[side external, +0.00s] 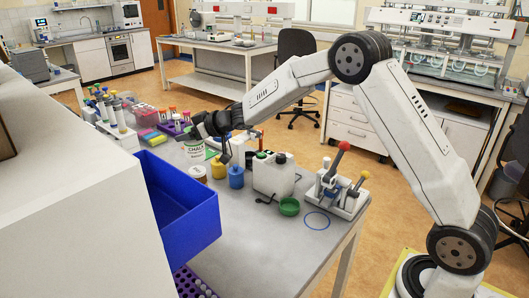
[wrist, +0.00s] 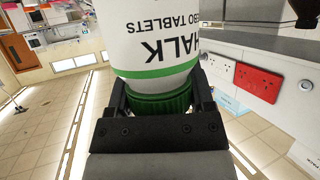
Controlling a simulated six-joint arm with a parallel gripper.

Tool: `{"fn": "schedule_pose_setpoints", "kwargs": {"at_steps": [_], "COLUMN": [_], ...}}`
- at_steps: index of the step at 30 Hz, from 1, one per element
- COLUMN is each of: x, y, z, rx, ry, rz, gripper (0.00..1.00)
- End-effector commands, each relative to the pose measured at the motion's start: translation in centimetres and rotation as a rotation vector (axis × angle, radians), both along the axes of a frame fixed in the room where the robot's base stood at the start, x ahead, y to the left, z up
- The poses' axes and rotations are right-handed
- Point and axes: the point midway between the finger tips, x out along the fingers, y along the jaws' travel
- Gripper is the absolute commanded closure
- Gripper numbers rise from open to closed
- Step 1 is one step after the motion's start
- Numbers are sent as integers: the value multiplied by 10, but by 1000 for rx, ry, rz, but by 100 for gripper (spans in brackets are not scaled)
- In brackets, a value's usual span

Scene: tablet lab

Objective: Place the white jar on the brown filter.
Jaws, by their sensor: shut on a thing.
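The white jar (side external: 195,151), labelled CHALK, is held upright in the side view. In the wrist view the white jar (wrist: 165,35) shows its green band and green ribbed cap. My gripper (side external: 203,128) is shut on the cap from above; in the wrist view my gripper (wrist: 160,95) has a finger on each side of it. A small brown item with a pale top (side external: 198,173) stands on the bench just below the jar in the side view. It may be the brown filter, but it is too small to be sure. The gap under the jar cannot be judged.
A yellow jar (side external: 219,168) and blue bottle (side external: 236,177) stand close right of the jar. A white canister (side external: 273,176), green dish (side external: 289,206) and lever press (side external: 335,185) follow. A blue bin (side external: 182,205) is at front left. Bench front is clear.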

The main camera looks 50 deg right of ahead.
Motion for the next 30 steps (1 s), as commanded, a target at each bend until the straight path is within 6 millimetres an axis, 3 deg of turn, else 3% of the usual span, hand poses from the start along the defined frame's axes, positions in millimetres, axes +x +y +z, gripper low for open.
{"fn": "schedule_pose_setpoints", "kwargs": {"at_steps": [6,14,28,29,30], "x": [6,5,5,5,5], "y": [0,0,0,0,0], "z": [-8,-34,-39,-40,-39], "rx": [0,0,0,0,0], "ry": [0,1,-1,0,0], "rz": [0,-1,-1,-1,-1], "gripper": [96,96,96,29,16]}}
